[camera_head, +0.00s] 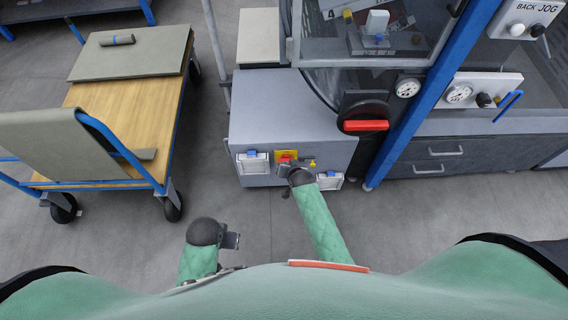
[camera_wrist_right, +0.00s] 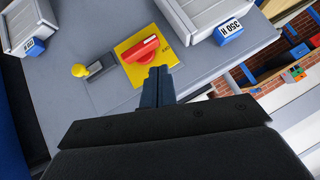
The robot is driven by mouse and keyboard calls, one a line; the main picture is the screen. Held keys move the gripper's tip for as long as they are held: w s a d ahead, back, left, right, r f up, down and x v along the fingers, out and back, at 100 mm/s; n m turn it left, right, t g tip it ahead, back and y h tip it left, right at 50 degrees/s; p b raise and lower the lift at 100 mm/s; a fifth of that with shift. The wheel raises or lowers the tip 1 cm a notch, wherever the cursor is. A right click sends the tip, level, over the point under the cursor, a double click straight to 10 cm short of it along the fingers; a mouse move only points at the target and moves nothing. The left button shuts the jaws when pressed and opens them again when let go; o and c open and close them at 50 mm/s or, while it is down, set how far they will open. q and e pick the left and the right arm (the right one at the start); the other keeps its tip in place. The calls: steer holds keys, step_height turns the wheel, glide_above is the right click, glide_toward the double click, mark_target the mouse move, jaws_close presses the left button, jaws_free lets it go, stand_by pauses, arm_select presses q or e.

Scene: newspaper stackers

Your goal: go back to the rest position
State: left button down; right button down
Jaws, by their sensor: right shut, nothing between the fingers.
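My right gripper (camera_head: 286,168) reaches forward to the front face of a grey machine cabinet (camera_head: 290,118). In the right wrist view its fingers (camera_wrist_right: 156,78) are closed together and hold nothing. Just beyond the fingertips is a red rotary switch (camera_wrist_right: 140,49) on a yellow plate (camera_wrist_right: 165,55); I cannot tell whether they touch. A yellow knob (camera_wrist_right: 79,70) on a dark base is to the left of the switch. My left gripper (camera_head: 236,240) hangs low near my body over the floor, apart from everything. It is too small to tell whether its fingers are open.
A blue-framed cart (camera_head: 130,110) with a wooden deck stands at left. White boxes with blue labels (camera_head: 252,162) (camera_head: 329,180) flank the switch on the cabinet. A red handle (camera_head: 366,125) and blue post (camera_head: 425,90) are to the right. The floor between cart and cabinet is clear.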

arm_select(q)
steer(key=shift+r, duration=0.25)
steer(key=shift+a, duration=0.1)
steer(key=shift+a+f, duration=0.2)
steer(key=shift+f, duration=0.1)
